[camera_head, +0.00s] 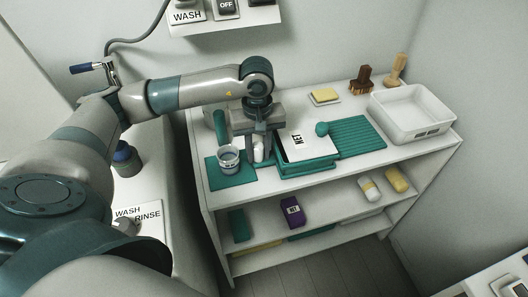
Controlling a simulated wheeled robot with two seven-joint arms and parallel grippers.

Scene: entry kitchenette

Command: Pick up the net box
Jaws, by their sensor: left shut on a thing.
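A white panel marked NET (309,146) lies slightly tilted on a green tray (306,169) on the counter's top. A purple box with a white label (292,211) stands on the shelf below; its label is too small to read surely. My left gripper (259,153) points down just left of the NET panel. It is shut on a small white thing, mostly hidden by its fingers. I cannot tell whether it touches the panel. My right gripper is out of view.
A clear cup (229,158) stands on a green mat left of my gripper. A green ribbed mat (357,137), a white basin (411,113), a yellow sponge (324,96) and brushes (363,79) occupy the right and back. The shelf holds yellow-and-white items (369,189).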

